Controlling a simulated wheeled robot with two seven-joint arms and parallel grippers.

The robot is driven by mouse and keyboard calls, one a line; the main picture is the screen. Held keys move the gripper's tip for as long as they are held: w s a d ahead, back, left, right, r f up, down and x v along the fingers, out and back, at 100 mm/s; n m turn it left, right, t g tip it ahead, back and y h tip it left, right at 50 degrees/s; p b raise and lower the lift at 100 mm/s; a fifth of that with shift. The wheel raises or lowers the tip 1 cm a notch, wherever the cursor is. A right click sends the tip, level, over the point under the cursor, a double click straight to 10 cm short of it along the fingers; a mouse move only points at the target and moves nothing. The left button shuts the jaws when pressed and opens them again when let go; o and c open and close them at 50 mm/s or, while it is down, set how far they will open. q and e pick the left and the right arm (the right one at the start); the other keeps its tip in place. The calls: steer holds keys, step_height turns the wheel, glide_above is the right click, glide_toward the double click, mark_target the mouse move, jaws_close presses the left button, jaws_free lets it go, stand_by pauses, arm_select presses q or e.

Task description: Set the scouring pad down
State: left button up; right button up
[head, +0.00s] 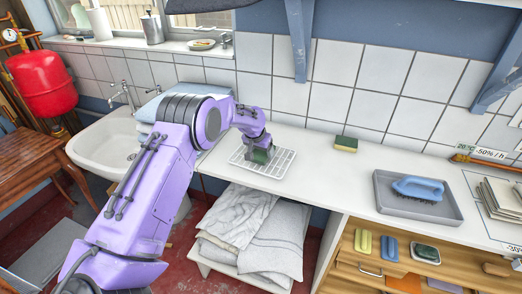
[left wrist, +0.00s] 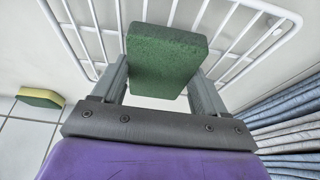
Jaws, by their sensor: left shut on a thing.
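The green scouring pad (left wrist: 166,62) is between the two fingers of my left gripper (left wrist: 166,85), which is shut on it. In the head view the left gripper (head: 261,151) points down over the white wire rack (head: 284,171) on the counter. The pad (head: 261,156) shows there as a small dark green patch at the fingertips. The rack's white bars (left wrist: 235,20) lie behind the pad in the left wrist view. I cannot tell whether the pad touches the rack. My right gripper is not in view.
A yellow-green sponge (head: 346,144) lies by the tiled wall. A grey tray (head: 450,212) holding a blue brush (head: 418,188) stands on the right. A white sink (head: 100,150) is at left, with folded cloths beside it. Counter (head: 325,185) between rack and tray is clear.

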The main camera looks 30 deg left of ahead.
arm_select(q)
steer(key=shift+f, duration=0.1)
steer(key=o, duration=0.9)
steer(key=shift+o, duration=0.2)
steer(key=shift+r, duration=0.45)
steer(key=b+v, duration=0.2)
steer(key=v, duration=0.9)
steer(key=shift+s+r, duration=0.15)
steer(key=shift+r, duration=0.05)
